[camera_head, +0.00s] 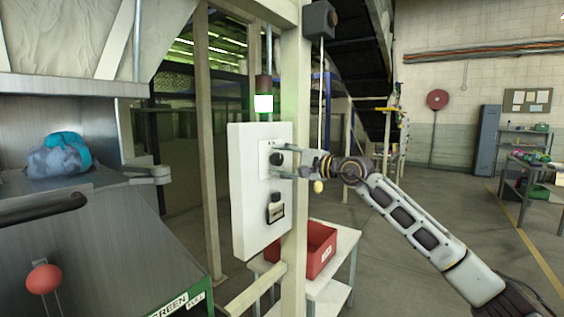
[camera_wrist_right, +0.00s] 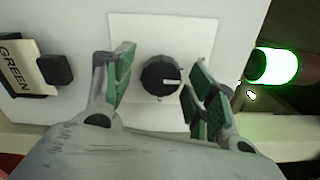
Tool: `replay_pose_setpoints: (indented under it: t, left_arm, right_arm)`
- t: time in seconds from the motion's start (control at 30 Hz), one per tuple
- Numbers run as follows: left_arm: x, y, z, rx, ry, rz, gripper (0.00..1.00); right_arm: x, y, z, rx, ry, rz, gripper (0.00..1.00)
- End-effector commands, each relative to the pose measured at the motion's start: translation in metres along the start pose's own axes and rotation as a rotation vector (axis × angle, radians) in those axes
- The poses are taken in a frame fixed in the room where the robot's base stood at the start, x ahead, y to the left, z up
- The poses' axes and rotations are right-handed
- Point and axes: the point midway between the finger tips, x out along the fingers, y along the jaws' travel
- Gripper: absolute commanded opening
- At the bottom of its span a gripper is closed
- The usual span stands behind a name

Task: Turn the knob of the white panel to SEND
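The white panel (camera_head: 248,190) is fixed to a cream post in the middle of the head view. Its black knob (camera_head: 276,159) sits on a pale plate in the panel's upper part. In the right wrist view the knob (camera_wrist_right: 161,76) shows a light pointer line, and I cannot read any SEND mark. My right gripper (camera_head: 287,161) reaches the knob from the right. In the right wrist view its green-padded fingers (camera_wrist_right: 158,84) stand open on either side of the knob, with gaps visible. My left gripper is not in view.
A lit green lamp (camera_head: 263,103) is above the panel. A lower black switch (camera_head: 275,205) has a GREEN label (camera_wrist_right: 14,66). A red bin (camera_head: 318,249) stands on a white table below. A metal hopper with a blue bag (camera_head: 60,155) is at left.

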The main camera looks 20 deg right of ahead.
Motion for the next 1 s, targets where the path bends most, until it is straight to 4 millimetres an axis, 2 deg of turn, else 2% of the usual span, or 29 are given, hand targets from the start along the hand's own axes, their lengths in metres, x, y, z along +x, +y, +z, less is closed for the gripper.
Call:
replay_pose_setpoints:
  t: [0.47, 1.0]
  left_arm:
    - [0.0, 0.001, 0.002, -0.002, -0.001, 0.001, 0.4]
    - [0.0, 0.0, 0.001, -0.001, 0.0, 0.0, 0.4]
  right_arm:
    - [-0.005, -0.001, -0.001, 0.001, 0.001, -0.002, 0.58]
    - [-0.047, 0.0, -0.002, 0.001, 0.002, -0.001, 0.58]
